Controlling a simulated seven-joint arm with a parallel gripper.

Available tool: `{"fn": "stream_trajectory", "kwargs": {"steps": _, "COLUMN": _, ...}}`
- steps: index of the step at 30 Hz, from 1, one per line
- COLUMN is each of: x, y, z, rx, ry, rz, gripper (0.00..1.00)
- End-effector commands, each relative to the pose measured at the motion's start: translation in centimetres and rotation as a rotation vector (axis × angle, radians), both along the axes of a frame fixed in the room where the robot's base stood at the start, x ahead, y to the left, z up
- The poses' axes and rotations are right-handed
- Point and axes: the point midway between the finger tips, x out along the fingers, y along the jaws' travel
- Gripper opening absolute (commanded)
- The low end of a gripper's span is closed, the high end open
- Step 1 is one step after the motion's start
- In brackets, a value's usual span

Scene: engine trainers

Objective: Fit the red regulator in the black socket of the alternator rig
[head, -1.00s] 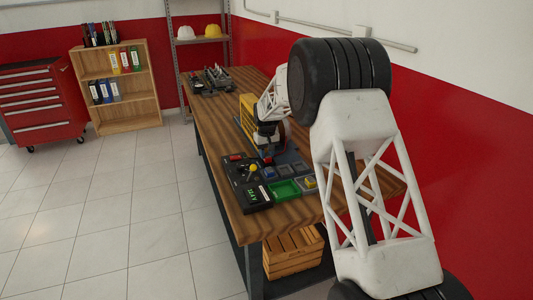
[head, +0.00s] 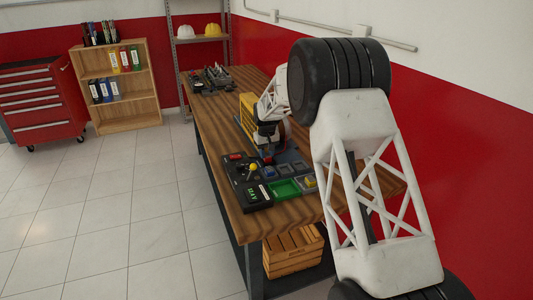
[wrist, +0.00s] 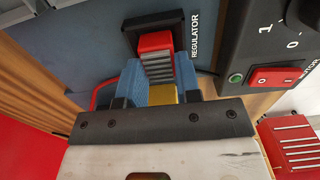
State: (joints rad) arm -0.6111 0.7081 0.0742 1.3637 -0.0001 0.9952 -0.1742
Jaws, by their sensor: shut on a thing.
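In the wrist view, the red regulator (wrist: 157,42) with grey fins is between the two blue fingers of my gripper (wrist: 159,82), which is shut on it. The black socket (wrist: 128,36), beside the printed word REGULATOR, frames the regulator's far end. The regulator lines up with the socket, but I cannot tell how deep it sits. In the head view, the alternator rig, with its yellow part (head: 247,110), stands on the bench. My gripper (head: 267,157) is low at its near end, and my arm hides part of the rig.
A black panel with a red rocker switch (wrist: 285,76) lies close right of the socket in the wrist view. In the head view, a green tray (head: 284,189) and grey trays sit at the near end of the wooden bench (head: 215,100). Dark parts (head: 210,79) lie at the far end.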

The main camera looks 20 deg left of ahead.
Motion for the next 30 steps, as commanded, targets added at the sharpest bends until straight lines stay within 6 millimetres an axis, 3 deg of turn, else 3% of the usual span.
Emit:
{"fn": "stream_trajectory", "kwargs": {"steps": 21, "x": -0.01, "y": -0.01, "z": -0.25, "rx": 0.0, "ry": 0.0, "rz": 0.0, "gripper": 0.07}}
{"fn": "stream_trajectory", "kwargs": {"steps": 22, "x": -0.01, "y": -0.01, "z": -0.25, "rx": 0.0, "ry": 0.0, "rz": 0.0, "gripper": 0.33}}
{"fn": "stream_trajectory", "kwargs": {"steps": 27, "x": -0.01, "y": -0.01, "z": -0.25, "rx": 0.0, "ry": 0.0, "rz": 0.0, "gripper": 0.59}}
{"fn": "stream_trajectory", "kwargs": {"steps": 30, "x": -0.01, "y": -0.01, "z": -0.25, "rx": 0.0, "ry": 0.0, "rz": 0.0, "gripper": 0.61}}
